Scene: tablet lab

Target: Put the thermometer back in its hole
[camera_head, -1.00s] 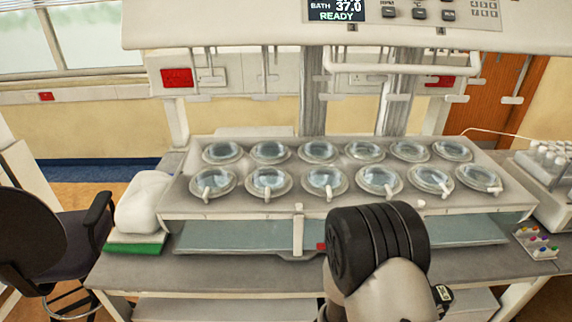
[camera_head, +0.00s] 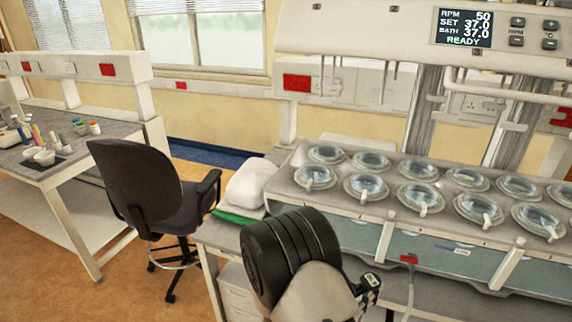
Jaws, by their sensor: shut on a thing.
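My arm's black ribbed joint stands large in front of the bench and hides most of my gripper (camera_head: 367,297). A small part of the gripper shows to the right of the joint, shut on a small black thing with a pale display, which looks like the thermometer (camera_head: 371,281). Its lower end is hidden. The dissolution bath (camera_head: 330,220), a pale deck with two rows of round lidded vessels over a glass-fronted tank, lies beyond and to the right. The gripper is in front of its left part, apart from the deck. I cannot make out the thermometer's hole.
A dark office chair (camera_head: 145,200) stands left of the bath bench. A white rounded bundle (camera_head: 250,182) lies on a green base (camera_head: 238,215) at the bench's left end. A second bench (camera_head: 70,165) is at the far left. Floor between the benches is partly clear.

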